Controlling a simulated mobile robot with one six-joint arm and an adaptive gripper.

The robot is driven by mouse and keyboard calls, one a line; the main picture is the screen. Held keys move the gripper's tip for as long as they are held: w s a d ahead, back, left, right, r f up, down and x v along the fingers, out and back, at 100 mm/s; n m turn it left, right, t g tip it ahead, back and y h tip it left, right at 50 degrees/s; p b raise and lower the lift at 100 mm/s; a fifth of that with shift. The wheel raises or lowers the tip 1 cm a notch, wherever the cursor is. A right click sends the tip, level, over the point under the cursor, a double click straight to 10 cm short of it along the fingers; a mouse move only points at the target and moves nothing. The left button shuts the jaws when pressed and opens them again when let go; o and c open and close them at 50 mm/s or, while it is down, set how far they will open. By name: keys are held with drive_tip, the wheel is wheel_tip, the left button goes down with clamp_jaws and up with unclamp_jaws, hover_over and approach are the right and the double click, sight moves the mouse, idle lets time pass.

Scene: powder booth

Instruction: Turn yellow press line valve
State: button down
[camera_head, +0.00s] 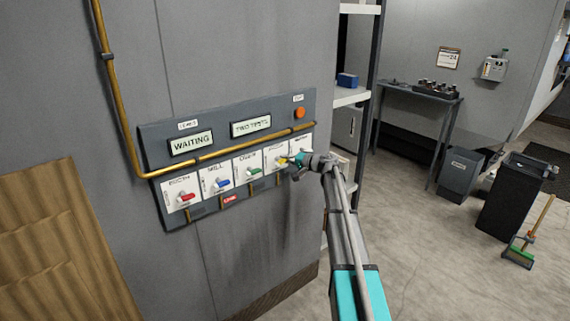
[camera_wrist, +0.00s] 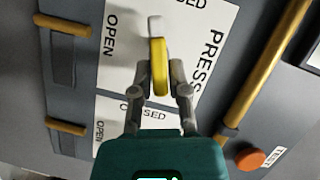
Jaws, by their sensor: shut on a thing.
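The yellow press line valve handle (camera_wrist: 159,65) stands out from a white plate (camera_wrist: 120,60) marked PRESS, OPEN and CLOSED in the wrist view. My gripper (camera_wrist: 160,90) is shut on the handle's near end, one finger on each side. The handle points roughly up and down in that picture; I cannot tell which mark it is set to. In the head view the yellow handle (camera_head: 283,160) shows as a small tip at my gripper (camera_head: 290,160), which partly hides the plates at the panel's right end.
The grey wall panel (camera_head: 155,141) also carries red (camera_head: 186,197), blue (camera_head: 223,182) and green (camera_head: 253,171) handles. Above are signs reading WAITING (camera_head: 191,143) and TWO TESTS (camera_head: 251,126), and an orange button (camera_head: 299,113). A brass pipe (camera_head: 230,146) crosses the panel. Shelves (camera_head: 352,97) stand to the right.

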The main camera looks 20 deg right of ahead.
drive_tip(key=m+b, duration=0.1)
drive_tip(key=f+m+y+b, duration=0.1)
drive_tip(key=m, duration=0.1)
drive_tip(key=shift+t, duration=0.3)
drive_tip(key=shift+s+a+r, duration=0.1)
drive_tip(key=shift+r, duration=0.05)
drive_tip(key=c, duration=0.7)
unclamp_jaws()
drive_tip(key=v, duration=1.2)
